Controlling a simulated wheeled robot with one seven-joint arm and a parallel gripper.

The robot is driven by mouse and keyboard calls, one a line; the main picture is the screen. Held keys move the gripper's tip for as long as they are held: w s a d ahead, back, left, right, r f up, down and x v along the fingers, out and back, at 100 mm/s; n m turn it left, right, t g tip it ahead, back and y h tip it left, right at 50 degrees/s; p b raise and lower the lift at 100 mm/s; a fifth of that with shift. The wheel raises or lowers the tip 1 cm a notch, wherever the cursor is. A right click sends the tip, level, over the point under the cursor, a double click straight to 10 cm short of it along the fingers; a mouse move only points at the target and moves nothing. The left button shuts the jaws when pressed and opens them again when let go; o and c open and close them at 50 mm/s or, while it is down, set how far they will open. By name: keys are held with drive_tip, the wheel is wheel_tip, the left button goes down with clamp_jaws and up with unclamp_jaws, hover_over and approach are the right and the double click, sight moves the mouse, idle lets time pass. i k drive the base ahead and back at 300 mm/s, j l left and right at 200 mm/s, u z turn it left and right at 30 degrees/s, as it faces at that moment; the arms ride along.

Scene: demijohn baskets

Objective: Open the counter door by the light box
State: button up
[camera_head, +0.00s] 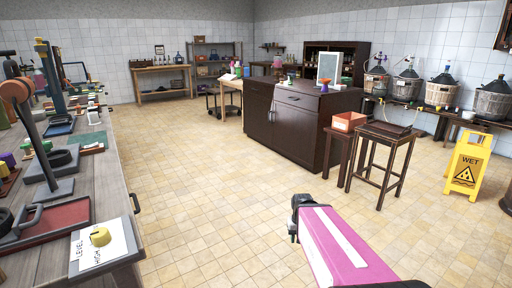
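The dark brown counter (300,130) stands in the middle of the room. A pale upright panel (329,66) on its top looks like the light box. The counter door (257,117) on the left part of its front looks shut, with small handles (271,115) near the middle of the front. A drawer front (294,99) is to the right of it. My gripper (294,218) is at the end of my pink and white arm, low in the picture. It is well in front of the counter and apart from it. Its fingers are too small and dark to read.
A long workbench (118,165) with tools runs along the left. A dark stool (384,150) and a small stand with an orange box (348,121) are right of the counter. A yellow wet-floor sign (465,165) is further right. Tiled floor (210,190) is clear before the counter.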

sight(295, 129)
drive_tip(key=i, duration=2.7)
drive_tip(key=i+j+z, duration=0.1)
drive_tip(key=i, duration=1.25)
drive_tip(key=i+j, duration=0.1)
drive_tip(key=i, duration=1.25)
